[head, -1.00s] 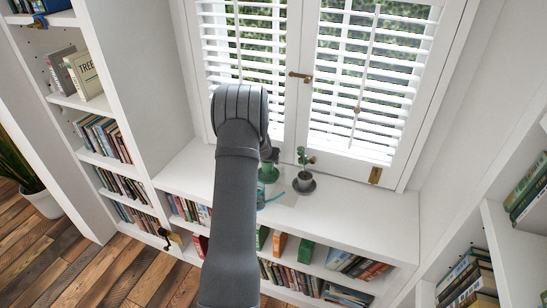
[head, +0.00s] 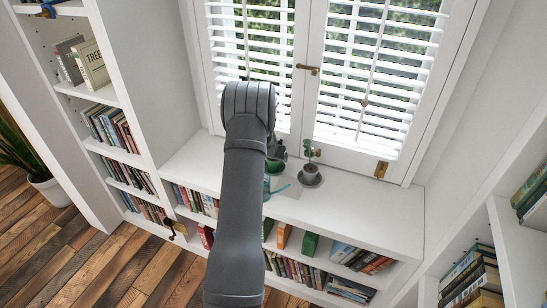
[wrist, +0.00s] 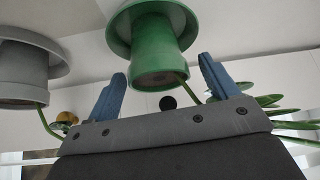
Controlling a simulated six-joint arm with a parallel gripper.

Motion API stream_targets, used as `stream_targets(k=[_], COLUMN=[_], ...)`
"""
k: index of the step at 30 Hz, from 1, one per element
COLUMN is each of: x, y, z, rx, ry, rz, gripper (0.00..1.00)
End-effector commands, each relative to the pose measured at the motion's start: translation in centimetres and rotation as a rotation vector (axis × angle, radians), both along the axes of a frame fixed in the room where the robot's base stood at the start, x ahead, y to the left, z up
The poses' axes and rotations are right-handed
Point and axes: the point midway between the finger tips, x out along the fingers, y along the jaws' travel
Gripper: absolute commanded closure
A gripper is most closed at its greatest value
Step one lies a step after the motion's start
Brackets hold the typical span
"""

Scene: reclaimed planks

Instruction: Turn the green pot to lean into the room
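The green pot (head: 275,166) stands on the white sill, partly hidden behind my arm in the head view. In the wrist view, which looks upside down, the green pot (wrist: 158,45) with its green saucer lies just beyond and between my fingertips. My gripper (wrist: 164,82) has its two blue fingers spread apart, one toward each side of the pot, with no clear contact. Green leaves and stems show at the right of the wrist view. In the head view, my gripper is hidden behind my arm.
A grey pot (head: 309,175) with a small plant stands close to the right of the green pot; it also shows in the wrist view (wrist: 25,75). A teal watering can (head: 268,188) is partly hidden by my arm. Shuttered windows (head: 375,70) rise behind. The sill's right side is clear.

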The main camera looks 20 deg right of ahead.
Motion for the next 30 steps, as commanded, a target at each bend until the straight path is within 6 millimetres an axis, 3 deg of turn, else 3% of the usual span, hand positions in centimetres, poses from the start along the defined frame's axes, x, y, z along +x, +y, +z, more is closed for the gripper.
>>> stream_targets(k=[11,30], x=[-0.3,-5.0], y=[0.2,3.8], z=[0.5,9.7], rx=[0.001,0.000], ry=[0.001,-0.001], rz=[0.000,0.001], gripper=[0.21,0.21])
